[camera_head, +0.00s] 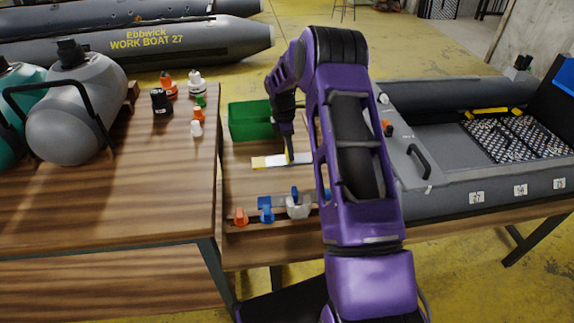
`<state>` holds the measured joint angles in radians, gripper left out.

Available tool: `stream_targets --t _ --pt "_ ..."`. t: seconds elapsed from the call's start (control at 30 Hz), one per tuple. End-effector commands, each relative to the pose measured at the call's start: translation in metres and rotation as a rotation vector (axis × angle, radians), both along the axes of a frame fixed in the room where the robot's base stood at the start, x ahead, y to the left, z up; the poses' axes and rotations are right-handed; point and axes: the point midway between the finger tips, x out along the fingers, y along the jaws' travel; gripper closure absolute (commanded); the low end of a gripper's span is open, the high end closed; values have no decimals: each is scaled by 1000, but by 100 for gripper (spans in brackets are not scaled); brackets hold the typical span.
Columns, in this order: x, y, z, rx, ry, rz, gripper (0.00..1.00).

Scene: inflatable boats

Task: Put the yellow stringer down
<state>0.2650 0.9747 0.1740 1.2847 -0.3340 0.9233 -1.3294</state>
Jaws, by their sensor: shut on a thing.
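My gripper (290,156) points down over the right table, beyond the purple arm. It is shut on a slim strip with yellow and white parts, which I take as the yellow stringer (268,161). The strip lies roughly level across the picture, at or just above the wooden top; I cannot tell whether it touches. Its right end runs close to my arm. Another yellow bar (488,112) lies in the grey boat (440,190) at the right, along the far side of the patterned floor panels (515,138).
A green bin (250,121) stands just behind the strip. Blue, orange and grey clamp-like parts (265,209) line the table's front. The left table (110,215) holds grey and teal cylinders (70,115) and several small bottles (167,85). Some bare wood lies between strip and clamps.

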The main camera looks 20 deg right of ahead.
Motion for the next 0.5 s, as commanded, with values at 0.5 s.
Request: stream_targets --t 0.5 --pt "0 0 -75 0 0 0 100"
